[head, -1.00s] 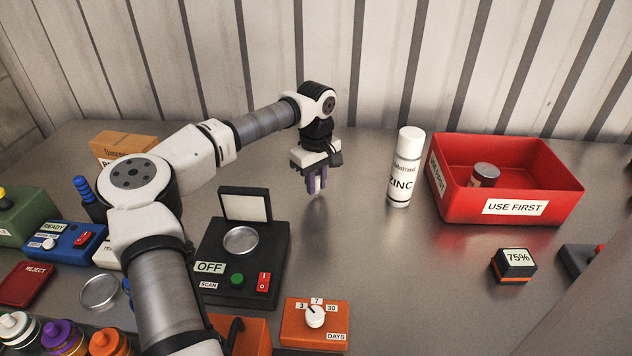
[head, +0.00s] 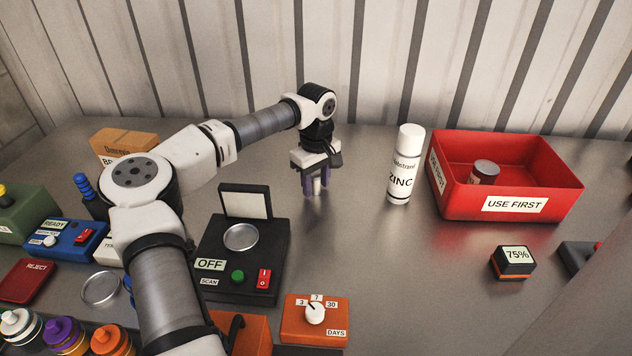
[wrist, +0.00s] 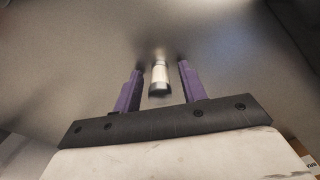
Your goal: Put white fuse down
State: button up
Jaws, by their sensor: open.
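The white fuse (wrist: 160,76) is a small white cylinder with greyish ends. In the wrist view it sits between the two purple fingers of my gripper (wrist: 159,75), with a visible gap on each side. In the head view my gripper (head: 316,188) points down, low over the metal bench behind the scanner. A pale sliver of the fuse (head: 317,186) shows between the fingers. The fuse seems to stand on the bench, with dark shadows around it, but its contact with the surface is hard to see.
A white ZINC can (head: 404,166) stands to the right of my gripper. Beyond it is a red USE FIRST bin (head: 465,203) holding a small jar (head: 485,173). A black scanner (head: 262,262) stands in front. The bench right around the gripper is clear.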

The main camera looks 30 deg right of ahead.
aim_at(316, 174)
notch_tip(316, 174, up, 12)
jog(key=shift+f+b, duration=0.1)
jog(key=shift+b, duration=0.9)
